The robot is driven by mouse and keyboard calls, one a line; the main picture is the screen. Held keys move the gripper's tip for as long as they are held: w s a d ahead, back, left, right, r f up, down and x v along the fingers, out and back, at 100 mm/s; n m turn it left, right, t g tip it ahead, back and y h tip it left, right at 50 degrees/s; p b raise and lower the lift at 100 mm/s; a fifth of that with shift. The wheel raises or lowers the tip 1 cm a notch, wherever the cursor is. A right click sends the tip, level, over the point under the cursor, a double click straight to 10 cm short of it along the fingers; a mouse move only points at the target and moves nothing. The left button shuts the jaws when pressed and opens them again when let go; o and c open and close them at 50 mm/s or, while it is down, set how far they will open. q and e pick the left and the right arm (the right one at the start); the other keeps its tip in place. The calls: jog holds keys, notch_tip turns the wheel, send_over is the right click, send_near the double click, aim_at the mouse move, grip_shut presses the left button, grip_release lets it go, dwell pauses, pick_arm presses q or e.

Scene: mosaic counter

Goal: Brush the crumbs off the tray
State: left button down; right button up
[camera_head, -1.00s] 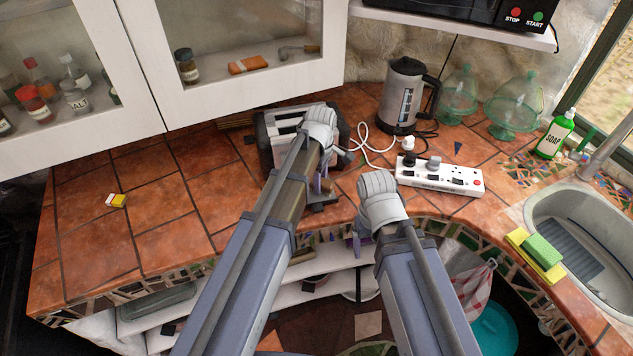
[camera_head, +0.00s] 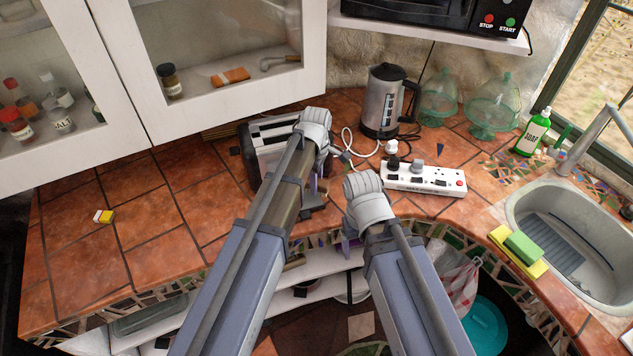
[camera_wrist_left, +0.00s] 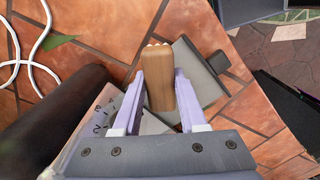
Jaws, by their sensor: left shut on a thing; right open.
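My left gripper (camera_wrist_left: 158,102) is shut on a brush (camera_wrist_left: 160,80) with a wooden handle; pale bristle tips show at its far end. A flat grey tray (camera_wrist_left: 205,88) lies under and beside the brush at the counter edge in the left wrist view. Whether the bristles touch it, and any crumbs, I cannot tell. In the head view my left gripper (camera_head: 313,190) is in front of the toaster (camera_head: 250,150), and my arm hides most of the tray. My right gripper (camera_head: 350,246) is open and empty, pointing down at the counter's front edge.
A white power strip (camera_head: 423,179) and a kettle (camera_head: 384,100) stand right of the toaster, with loose cables between. Glass domes (camera_head: 492,105), a soap bottle (camera_head: 534,133) and sponges (camera_head: 522,249) are further right by the sink.

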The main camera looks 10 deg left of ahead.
pick_arm(q)
jog(key=shift+r+p, duration=1.55)
jog(key=shift+r, duration=0.4)
notch_tip(320, 180, up, 3)
jog(key=p, duration=0.3)
jog(key=shift+f, duration=0.1)
